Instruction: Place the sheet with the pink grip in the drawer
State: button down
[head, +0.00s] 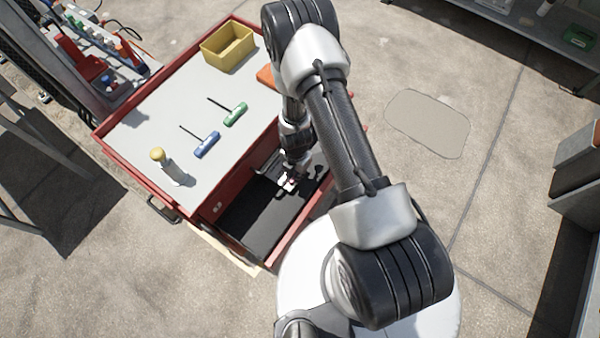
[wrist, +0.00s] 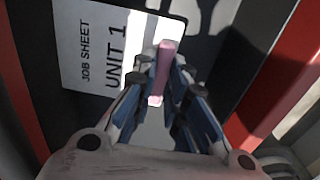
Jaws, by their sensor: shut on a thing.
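The sheet (wrist: 88,50) is a white card printed "JOB SHEET UNIT 1", with a dark edge and an upright pink grip (wrist: 161,75). My gripper (wrist: 165,95) is shut on the pink grip, its blue-sided fingers on either side. In the head view my gripper (head: 289,179) is down inside the open drawer (head: 248,222) of the red cabinet, toward its right end. The drawer has a black floor and red walls. The sheet is over the dark floor; I cannot tell if it touches it. In the head view the sheet is mostly hidden by my arm.
The cabinet top (head: 150,125) holds a yellow bin (head: 228,48), a green T-handle tool (head: 236,114), a blue T-handle tool (head: 207,146) and a yellow-capped item (head: 166,165). An orange item (head: 267,76) is partly behind my arm. The drawer's left part is clear.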

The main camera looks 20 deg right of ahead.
jog(key=shift+w+d+p, duration=0.3)
jog(key=shift+w+d, duration=0.35)
jog(key=shift+d, duration=0.2)
jog(key=shift+w+d+f+b, duration=0.1)
jog(key=shift+f+b, duration=1.05)
jog(key=shift+f, duration=0.6)
jog(key=shift+f, duration=0.2)
jog(key=c, duration=1.6)
grip_release()
jog(key=shift+r, duration=0.1)
notch_tip(320, 180, up, 12)
jog(key=p, duration=0.4)
jog(key=shift+r, duration=0.15)
